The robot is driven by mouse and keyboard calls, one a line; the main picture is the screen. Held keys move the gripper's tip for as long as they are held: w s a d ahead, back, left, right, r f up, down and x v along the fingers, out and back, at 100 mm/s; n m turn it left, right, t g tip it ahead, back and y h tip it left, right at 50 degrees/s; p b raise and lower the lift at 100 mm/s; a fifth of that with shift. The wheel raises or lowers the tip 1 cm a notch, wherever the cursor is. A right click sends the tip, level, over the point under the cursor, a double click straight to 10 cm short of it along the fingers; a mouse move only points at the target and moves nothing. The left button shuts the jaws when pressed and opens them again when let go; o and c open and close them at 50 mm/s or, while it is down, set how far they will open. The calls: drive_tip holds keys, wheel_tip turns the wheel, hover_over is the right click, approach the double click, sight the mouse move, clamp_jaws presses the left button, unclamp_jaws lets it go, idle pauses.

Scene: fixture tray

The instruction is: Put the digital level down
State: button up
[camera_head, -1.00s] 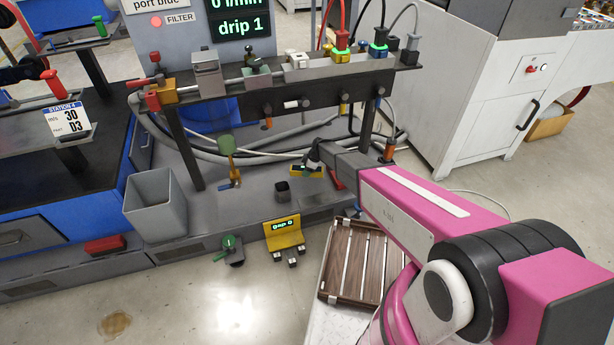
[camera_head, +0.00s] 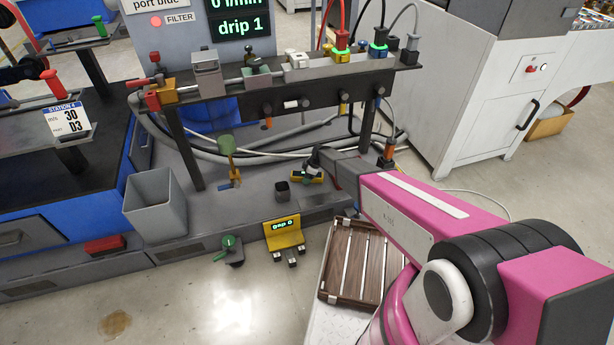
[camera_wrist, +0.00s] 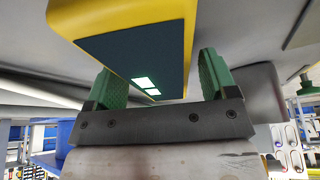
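The digital level (camera_head: 297,180) is a yellow block with a dark face and a small lit green readout. In the head view it is on or just above the grey base below the rail, beside a small dark square cup. In the wrist view the level (camera_wrist: 150,50) fills the upper middle, its dark face toward the camera. My gripper (camera_wrist: 160,80) has its green-padded fingers spread wide.
The small dark cup (camera_head: 282,192) stands left of the level. A green-topped yellow post (camera_head: 228,158) stands farther left, beyond it a grey bin (camera_head: 156,203). The black rail (camera_head: 280,87) with cables runs above.

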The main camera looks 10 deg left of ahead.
drive_tip(key=s+v, duration=0.1)
drive_tip(key=v, duration=1.1)
drive_tip(key=s+d+r+m+h, duration=0.1)
drive_tip(key=s+d+r+m, duration=0.5)
drive_tip(key=d, duration=0.7)
drive_tip(key=s+d+r+m+h, duration=0.2)
drive_tip(key=s+d+r+m, duration=0.5)
drive_tip(key=s+d+r, duration=0.3)
drive_tip(key=s+d+r+m+h, duration=0.1)
drive_tip(key=s+d+r+m, duration=0.5)
drive_tip(key=d, duration=1.1)
wheel_tip(320, 180, up, 5)
drive_tip(key=shift+s+f+m+t, duration=0.15)
drive_tip(key=shift+s+m+t, duration=0.2)
drive_tip(key=shift+s, duration=0.85)
drive_tip(key=shift+c, duration=0.4)
